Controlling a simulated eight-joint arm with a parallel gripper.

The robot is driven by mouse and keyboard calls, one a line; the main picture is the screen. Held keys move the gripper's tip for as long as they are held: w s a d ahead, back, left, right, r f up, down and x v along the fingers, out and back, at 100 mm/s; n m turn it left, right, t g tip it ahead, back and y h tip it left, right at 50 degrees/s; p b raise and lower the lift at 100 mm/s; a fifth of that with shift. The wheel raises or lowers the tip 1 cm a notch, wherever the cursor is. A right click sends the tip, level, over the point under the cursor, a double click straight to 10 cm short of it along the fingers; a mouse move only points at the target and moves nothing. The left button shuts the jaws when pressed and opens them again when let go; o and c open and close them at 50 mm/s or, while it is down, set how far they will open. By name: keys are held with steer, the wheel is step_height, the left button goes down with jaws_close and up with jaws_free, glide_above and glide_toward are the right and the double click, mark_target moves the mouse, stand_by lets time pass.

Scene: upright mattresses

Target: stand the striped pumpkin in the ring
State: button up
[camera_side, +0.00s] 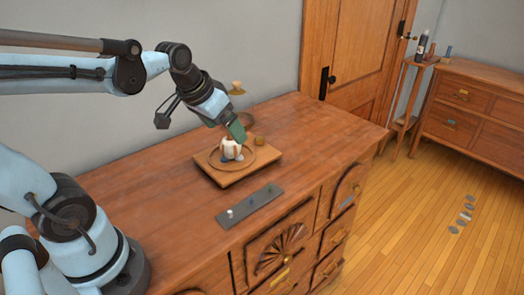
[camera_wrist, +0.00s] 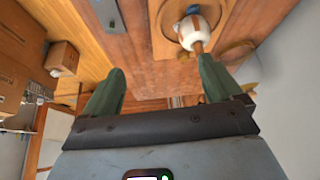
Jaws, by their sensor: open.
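The white striped pumpkin (camera_side: 231,149), with blue and brown marks, sits on the square wooden board (camera_side: 208,176). In the side view it lies within the outline of the thin brown ring (camera_side: 232,169). In the wrist view the pumpkin (camera_wrist: 195,35) shows at the top, its brown stem toward my right-hand finger; part of the ring (camera_wrist: 178,18) curves beside it. My gripper (camera_side: 239,132) is just above the pumpkin, with green fingers. In the wrist view my gripper (camera_wrist: 162,66) is spread open with nothing between the fingertips. Whether a finger touches the stem is unclear.
A small brown round object (camera_side: 260,141) is at the board's back corner. A dark grey strip with small pegs (camera_side: 249,202) lies in front of the board. The dresser top (camera_side: 310,128) is clear to the right.

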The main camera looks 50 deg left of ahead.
steer(key=s+d+f+m+t, duration=0.1)
steer(key=s+d, duration=0.3)
steer(key=d, duration=0.2)
steer(key=shift+d+f+t+h, duration=0.2)
steer(key=shift+f+t+h, duration=0.1)
steer(key=shift+h, duration=0.1)
stand_by(0.8)
